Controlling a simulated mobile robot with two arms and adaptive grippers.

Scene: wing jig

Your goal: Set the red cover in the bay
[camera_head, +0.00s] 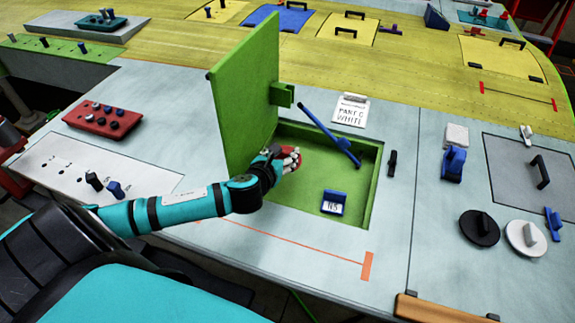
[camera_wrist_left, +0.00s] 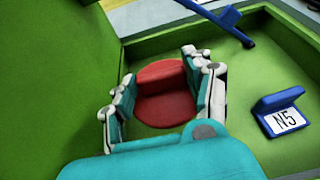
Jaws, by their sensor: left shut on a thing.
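The red cover (camera_wrist_left: 163,108), a round piece with a raised grip, is low inside the green bay (camera_head: 362,200). My left gripper (camera_head: 290,158) is shut on the cover's grip, with a finger on each side in the left wrist view (camera_wrist_left: 165,80). The gripper hides much of the cover in the head view, where a little red (camera_head: 291,165) shows. I cannot tell whether the cover touches the bay floor. The bay's green lid (camera_head: 245,100) stands open and upright on the left side. My right gripper is not in view.
A blue bar (camera_head: 330,136) slants over the bay's far edge. A blue block marked N5 (camera_wrist_left: 279,110) sits on the bay floor at right. A black disc (camera_head: 480,229) and a white disc (camera_head: 526,238) lie further right. A red tray (camera_head: 103,120) lies left.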

